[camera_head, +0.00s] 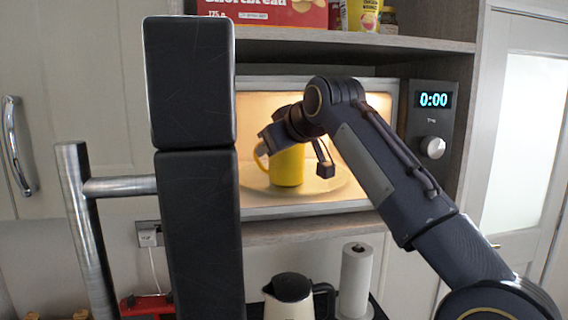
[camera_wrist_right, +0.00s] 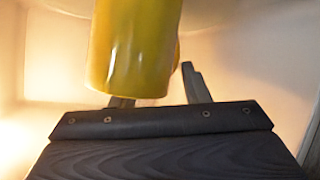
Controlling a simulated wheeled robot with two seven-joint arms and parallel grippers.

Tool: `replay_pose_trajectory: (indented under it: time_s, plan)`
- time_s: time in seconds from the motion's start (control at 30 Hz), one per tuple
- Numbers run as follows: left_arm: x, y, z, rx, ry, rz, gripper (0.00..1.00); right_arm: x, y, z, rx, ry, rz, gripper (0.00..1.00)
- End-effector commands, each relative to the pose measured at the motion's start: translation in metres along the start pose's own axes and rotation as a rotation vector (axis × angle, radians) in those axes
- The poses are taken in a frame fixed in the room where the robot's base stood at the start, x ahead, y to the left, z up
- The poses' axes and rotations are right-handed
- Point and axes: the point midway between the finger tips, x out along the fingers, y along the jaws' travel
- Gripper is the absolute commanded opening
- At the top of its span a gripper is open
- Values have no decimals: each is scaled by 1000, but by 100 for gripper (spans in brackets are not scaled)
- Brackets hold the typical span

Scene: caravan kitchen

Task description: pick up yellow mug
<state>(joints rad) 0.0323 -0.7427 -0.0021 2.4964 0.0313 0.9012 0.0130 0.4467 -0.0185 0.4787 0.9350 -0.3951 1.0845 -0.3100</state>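The yellow mug (camera_head: 287,168) stands upright on the turntable in the lit microwave, its handle on the left in the head view. My right gripper (camera_head: 298,160) reaches into the microwave from the right, and one fingertip shows just right of the mug. In the right wrist view the mug (camera_wrist_right: 135,50) fills the top middle. My right gripper's fingers (camera_wrist_right: 160,92) are spread apart there. The mug hides part of the left finger, and the right finger stands clear of the mug. I cannot tell whether either finger touches it. My left gripper is not in view.
The microwave's open door (camera_head: 195,160), seen edge-on with a metal handle (camera_head: 85,225), stands close on the left. A shelf with a red shortbread box (camera_head: 265,12) is above. A kettle (camera_head: 290,292) and a paper roll (camera_head: 356,275) stand below.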

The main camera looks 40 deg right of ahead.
Motion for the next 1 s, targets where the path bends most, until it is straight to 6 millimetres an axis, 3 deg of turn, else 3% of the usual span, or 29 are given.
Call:
replay_pose_trajectory:
  time_s: [0.03,0.3,1.0]
  plan:
    - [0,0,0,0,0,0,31,0,0,0,0,0,0,35]
    - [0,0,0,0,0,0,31,0,0,0,0,-1,-1,0]
    - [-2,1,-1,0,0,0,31,-1,1,-3,-1,-3,0,0]
